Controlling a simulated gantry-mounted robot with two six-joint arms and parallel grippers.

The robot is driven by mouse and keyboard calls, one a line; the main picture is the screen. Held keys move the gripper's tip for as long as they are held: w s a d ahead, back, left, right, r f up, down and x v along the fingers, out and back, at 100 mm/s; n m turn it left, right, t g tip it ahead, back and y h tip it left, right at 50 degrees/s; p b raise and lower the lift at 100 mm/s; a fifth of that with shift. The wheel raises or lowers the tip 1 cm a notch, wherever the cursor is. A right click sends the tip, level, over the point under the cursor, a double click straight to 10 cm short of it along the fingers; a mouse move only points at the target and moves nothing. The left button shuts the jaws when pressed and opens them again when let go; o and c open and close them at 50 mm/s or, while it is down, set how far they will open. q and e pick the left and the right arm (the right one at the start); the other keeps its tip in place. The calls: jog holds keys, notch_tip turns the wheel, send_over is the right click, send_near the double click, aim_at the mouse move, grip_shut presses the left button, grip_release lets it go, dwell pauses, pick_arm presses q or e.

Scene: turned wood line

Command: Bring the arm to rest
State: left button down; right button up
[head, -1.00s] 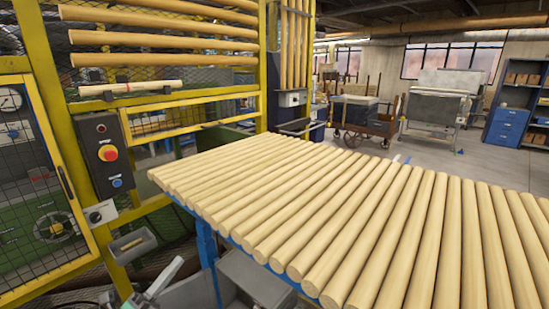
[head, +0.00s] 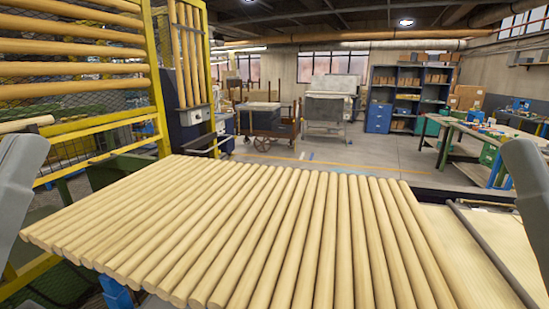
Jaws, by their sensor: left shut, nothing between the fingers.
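A grey part of my left arm (head: 20,185) stands at the left edge of the head view, left of the row of dowels and apart from them. My left gripper is shut and empty; its fingertips cannot be made out clearly. A matching grey part of my right arm (head: 528,190) stands at the right edge. The fingers of my right gripper are not in view.
Pale wooden dowels (head: 250,230) lie side by side across the front. A yellow frame (head: 160,80) with mesh and racked dowels stands at left. A flat pale surface with a dark rail (head: 490,250) is at right. Behind is open floor (head: 340,165).

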pick_arm(q)
notch_tip(320, 180, up, 37)
jog(key=p, duration=3.3)
jog(key=shift+r+p, duration=0.15)
jog(key=shift+p, duration=0.25)
pick_arm(e)
notch_tip(320, 180, up, 37)
jog(key=shift+r, duration=0.2)
pick_arm(q)
jog(key=shift+a, duration=0.1)
